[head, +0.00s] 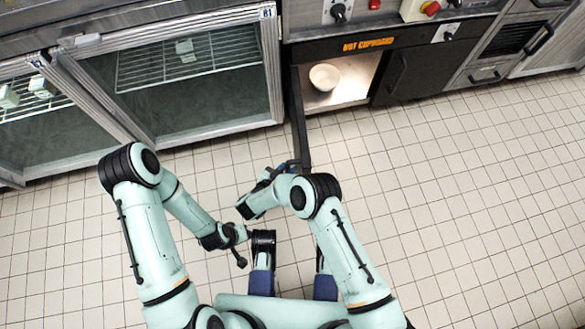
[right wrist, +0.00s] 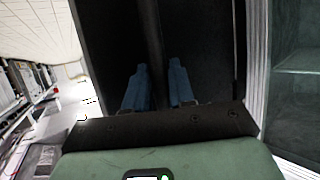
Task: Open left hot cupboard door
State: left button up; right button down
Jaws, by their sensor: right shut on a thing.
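The hot cupboard (head: 368,44) stands at the top of the head view. Its left door (head: 298,112) is swung out toward me, seen nearly edge-on, and the left compartment is open. A pale bowl (head: 323,77) sits inside on the lit floor. The right door (head: 405,72) is closed. My right gripper (head: 288,168) is at the near end of the left door. In the right wrist view its blue fingers (right wrist: 158,88) are shut on the dark upright door handle (right wrist: 152,35). My left gripper (head: 241,240) hangs low, away from the door; its fingers are unclear.
A glass-fronted fridge (head: 270,75) with wire shelves stands just left of the open door. Controls with a red knob (head: 430,8) are above the cupboard. An oven (head: 508,38) is further right. The tiled floor (head: 450,180) is clear on the right.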

pick_arm(q)
jog(key=shift+s+a+f, duration=0.15)
jog(key=shift+s+a, duration=0.05)
jog(key=shift+a, duration=0.25)
pick_arm(e)
jog(key=shift+a, duration=0.75)
jog(key=c, duration=1.1)
grip_release()
jog(key=shift+o, duration=0.2)
